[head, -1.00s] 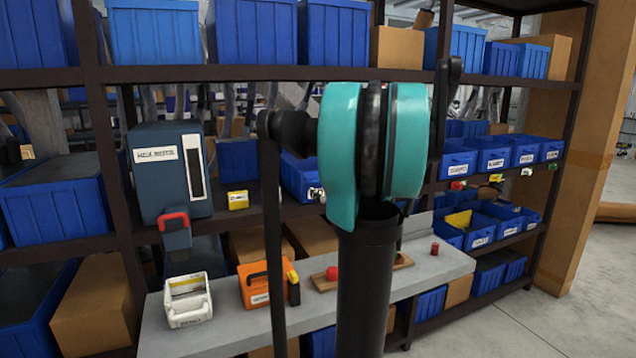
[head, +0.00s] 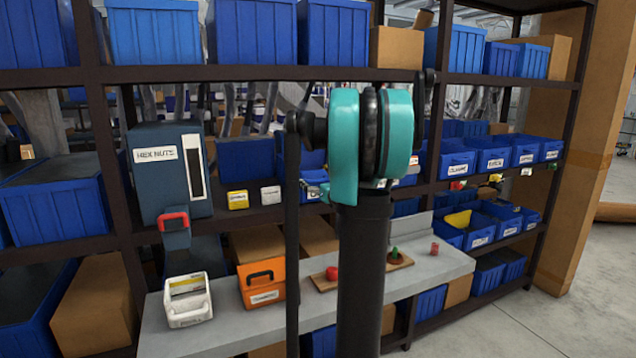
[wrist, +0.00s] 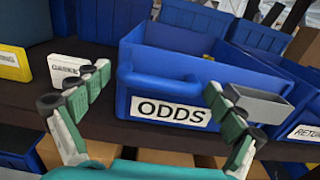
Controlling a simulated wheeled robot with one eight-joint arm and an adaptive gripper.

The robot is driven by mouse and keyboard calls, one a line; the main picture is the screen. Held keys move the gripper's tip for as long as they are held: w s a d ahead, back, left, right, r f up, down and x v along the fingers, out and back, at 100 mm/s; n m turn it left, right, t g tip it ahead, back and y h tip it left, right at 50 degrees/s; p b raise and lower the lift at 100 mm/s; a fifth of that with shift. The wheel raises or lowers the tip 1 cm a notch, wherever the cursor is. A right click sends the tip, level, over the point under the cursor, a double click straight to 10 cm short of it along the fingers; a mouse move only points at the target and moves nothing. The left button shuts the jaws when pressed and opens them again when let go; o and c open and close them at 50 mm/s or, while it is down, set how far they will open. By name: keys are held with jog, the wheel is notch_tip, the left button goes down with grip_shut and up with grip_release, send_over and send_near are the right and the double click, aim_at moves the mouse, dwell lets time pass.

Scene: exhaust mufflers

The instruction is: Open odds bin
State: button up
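The odds bin is a blue open-topped bin (wrist: 132,104) with a white ODDS label (wrist: 170,113) and a blue handle across its front, in the middle of the wrist view. My gripper (wrist: 156,82) is open, with its green and grey fingers spread to the left and right of the bin's front. Nothing is seen held between them. I cannot tell whether a finger touches the bin.
A small white labelled block (wrist: 68,68) and a yellow one (wrist: 14,64) stand left of the bin. Another blue bin (wrist: 304,118) is close on the right. Below, a grey bench (head: 220,325) carries an orange case (head: 262,283) and a white carrier (head: 188,300).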

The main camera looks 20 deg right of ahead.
jog(key=c, duration=1.5)
jog(key=s, duration=2.1)
jog(key=shift+s+d, duration=0.2)
jog(key=shift+d, duration=0.15)
jog(key=o, duration=1.7)
jog(key=shift+s+d, duration=0.2)
jog(key=shift+s, duration=5.8)
